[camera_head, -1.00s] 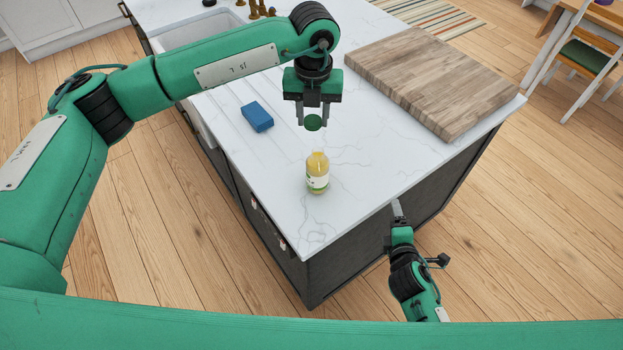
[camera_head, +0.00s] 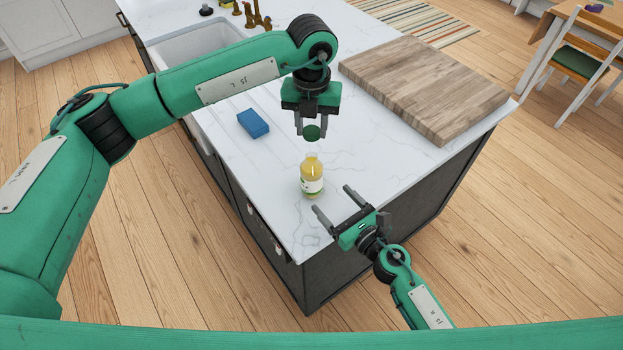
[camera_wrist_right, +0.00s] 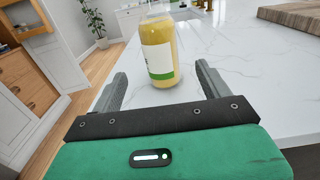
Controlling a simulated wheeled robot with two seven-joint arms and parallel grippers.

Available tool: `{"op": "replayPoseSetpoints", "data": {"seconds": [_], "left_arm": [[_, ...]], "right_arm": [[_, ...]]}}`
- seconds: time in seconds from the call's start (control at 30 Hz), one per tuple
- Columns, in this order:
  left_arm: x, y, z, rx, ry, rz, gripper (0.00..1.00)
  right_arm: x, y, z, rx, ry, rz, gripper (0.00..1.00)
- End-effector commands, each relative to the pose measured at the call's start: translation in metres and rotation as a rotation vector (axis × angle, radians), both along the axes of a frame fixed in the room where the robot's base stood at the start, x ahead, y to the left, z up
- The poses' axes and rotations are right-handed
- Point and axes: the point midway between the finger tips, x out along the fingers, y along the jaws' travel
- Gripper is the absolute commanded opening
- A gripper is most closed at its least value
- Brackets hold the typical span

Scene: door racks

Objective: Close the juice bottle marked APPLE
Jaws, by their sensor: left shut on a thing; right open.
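The juice bottle (camera_head: 312,178) stands upright on the white counter near its front corner. It holds yellow juice and has a white and green label; its lettering is too small to read. My left gripper (camera_head: 312,131) is shut on a round green cap (camera_head: 312,132) and holds it above the bottle, apart from it. My right gripper (camera_head: 335,204) is open and empty, its fingers pointing toward the bottle from the front right. In the right wrist view the bottle (camera_wrist_right: 158,50) stands ahead, between the lines of the two open fingers (camera_wrist_right: 160,85), beyond their tips.
A blue sponge-like block (camera_head: 253,123) lies on the counter (camera_head: 270,200) left of the bottle. A thick wooden board (camera_head: 430,90) lies at the right. A sink (camera_head: 200,45) with brass fittings is at the back left. The counter around the bottle is clear.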

Motion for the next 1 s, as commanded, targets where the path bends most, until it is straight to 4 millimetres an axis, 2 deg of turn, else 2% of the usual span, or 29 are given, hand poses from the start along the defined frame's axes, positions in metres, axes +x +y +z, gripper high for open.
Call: {"op": "replayPoseSetpoints", "data": {"seconds": [0.27, 0.8, 1.0], "left_arm": [[0.000, 0.000, 0.000, 0.000, 0.000, 0.001, 0.15], [0.000, 0.000, 0.000, 0.000, 0.000, 0.001, 0.15], [0.000, 0.000, 0.000, 0.000, 0.000, 0.001, 0.15]], "right_arm": [[0.008, 0.005, 0.000, 0.002, 0.002, -0.002, 0.79], [0.080, 0.058, 0.001, 0.005, 0.001, -0.003, 0.79], [0.095, 0.068, 0.000, 0.005, 0.003, -0.004, 0.79]]}}
